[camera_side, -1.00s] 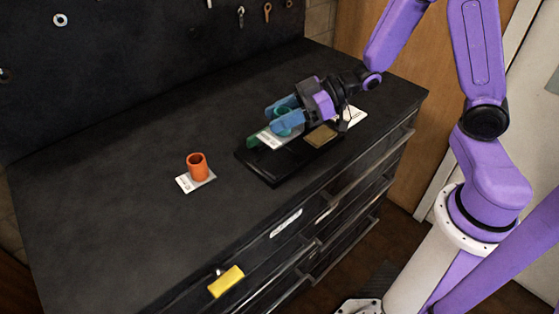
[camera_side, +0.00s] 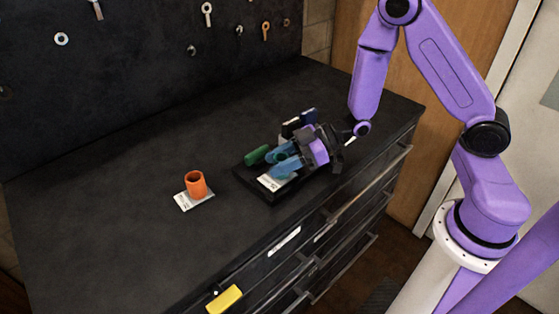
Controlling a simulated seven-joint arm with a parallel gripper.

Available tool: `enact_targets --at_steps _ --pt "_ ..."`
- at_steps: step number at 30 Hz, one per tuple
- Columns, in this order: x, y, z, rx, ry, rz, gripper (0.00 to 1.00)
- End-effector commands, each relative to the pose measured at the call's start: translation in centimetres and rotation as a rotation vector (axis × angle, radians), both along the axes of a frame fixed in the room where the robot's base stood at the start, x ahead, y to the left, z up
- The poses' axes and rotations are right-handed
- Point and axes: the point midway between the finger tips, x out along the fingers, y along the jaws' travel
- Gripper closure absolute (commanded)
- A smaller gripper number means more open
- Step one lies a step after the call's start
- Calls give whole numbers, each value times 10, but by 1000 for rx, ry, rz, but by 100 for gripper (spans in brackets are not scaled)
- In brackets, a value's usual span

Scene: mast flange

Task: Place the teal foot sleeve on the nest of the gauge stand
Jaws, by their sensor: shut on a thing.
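My gripper (camera_side: 280,160), with blue fingers, is low over the black base of the gauge stand (camera_side: 246,176) and points left. It is shut on the teal foot sleeve (camera_side: 282,154), which shows only in part between the fingers. A green block (camera_side: 257,155) sits on the stand just left of the fingers.
Dark blocks (camera_side: 291,127) stand behind the gripper. A yellow tag (camera_side: 224,299) is at the cabinet's front. The left of the black top is clear.

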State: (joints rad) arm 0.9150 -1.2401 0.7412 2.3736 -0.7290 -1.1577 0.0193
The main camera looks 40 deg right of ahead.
Motion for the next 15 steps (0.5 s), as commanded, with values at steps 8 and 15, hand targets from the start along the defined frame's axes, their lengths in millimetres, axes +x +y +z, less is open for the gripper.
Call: enact_targets --at_steps 8,15 --pt "1 0 0 2 -3 -1 100" --pt "0 0 -3 1 -1 0 35"
